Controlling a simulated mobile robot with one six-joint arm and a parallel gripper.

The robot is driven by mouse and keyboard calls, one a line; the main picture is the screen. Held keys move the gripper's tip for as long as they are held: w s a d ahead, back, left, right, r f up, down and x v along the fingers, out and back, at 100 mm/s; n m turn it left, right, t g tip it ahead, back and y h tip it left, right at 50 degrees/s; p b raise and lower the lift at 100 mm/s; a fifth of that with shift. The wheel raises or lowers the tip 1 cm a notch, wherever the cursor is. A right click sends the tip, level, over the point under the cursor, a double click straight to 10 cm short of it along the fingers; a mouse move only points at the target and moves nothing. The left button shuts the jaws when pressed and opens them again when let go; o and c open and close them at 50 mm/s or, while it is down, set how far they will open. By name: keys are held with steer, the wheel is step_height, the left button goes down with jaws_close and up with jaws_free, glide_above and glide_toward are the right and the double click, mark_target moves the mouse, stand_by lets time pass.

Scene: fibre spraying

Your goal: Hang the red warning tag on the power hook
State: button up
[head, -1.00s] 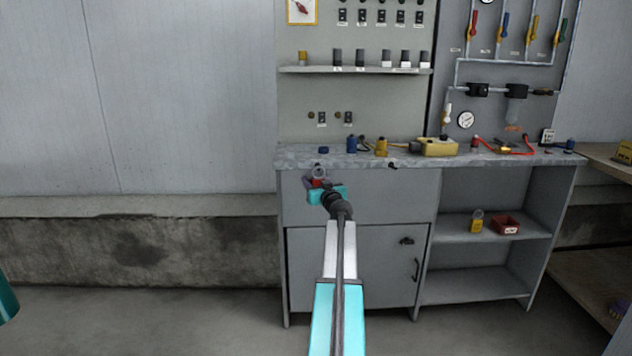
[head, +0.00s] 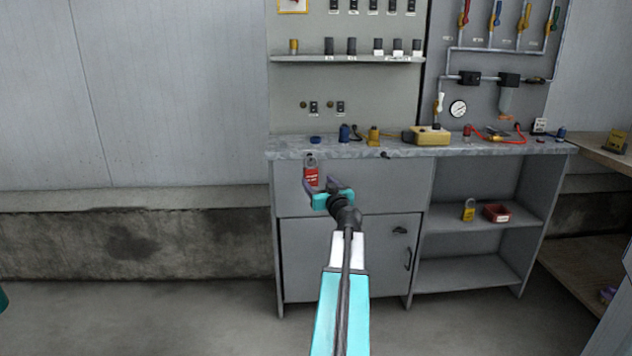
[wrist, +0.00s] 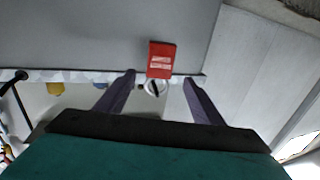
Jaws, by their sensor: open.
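The red warning tag (head: 311,177) hangs upright against the front of the workbench, just under its top edge at the left end. Its pale ring (head: 311,160) is uppermost. In the wrist view the tag (wrist: 161,60) appears upside down, with a small dark peg-like shape inside its ring (wrist: 155,88); the hook itself is hardly visible. My gripper (head: 325,186) is open, close in front of the tag and slightly to its lower right. In the wrist view its fingers (wrist: 158,78) stand apart on both sides of the ring, with visible gaps.
A dark hook (head: 385,155) sits farther right on the bench edge. The worktop (head: 290,147) carries a blue part (head: 345,133), a yellow box (head: 432,135) and red cable (head: 492,136). A yellow tag (head: 469,210) and red bin (head: 497,212) stand on the shelf below.

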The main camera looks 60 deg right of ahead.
steer(key=shift+v, duration=1.7)
steer(key=shift+r, duration=0.2)
